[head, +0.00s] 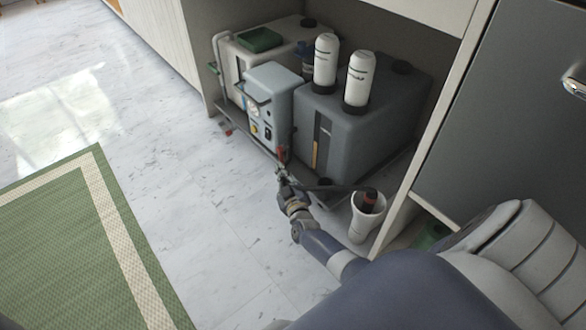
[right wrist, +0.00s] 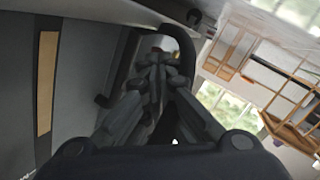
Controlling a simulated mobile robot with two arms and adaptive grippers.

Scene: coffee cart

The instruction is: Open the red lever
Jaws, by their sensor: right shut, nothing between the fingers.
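A small red lever (head: 282,153) stands at the front lower corner of the grey tank (head: 345,130) in the open cabinet, in the head view. My right gripper (head: 282,172) is just below and in front of it, with its fingers shut and empty. I cannot tell whether the fingertips touch the lever. In the right wrist view the closed fingers (right wrist: 160,72) point at a dark curved pipe, with a small reddish spot behind their tips that is too small to make out. My left gripper is not in view.
A grey-blue pump box (head: 270,100) and a white tank (head: 240,60) stand left of the grey tank. Two white bottles (head: 326,60) are on top. A white cup (head: 365,215) stands right of my right gripper.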

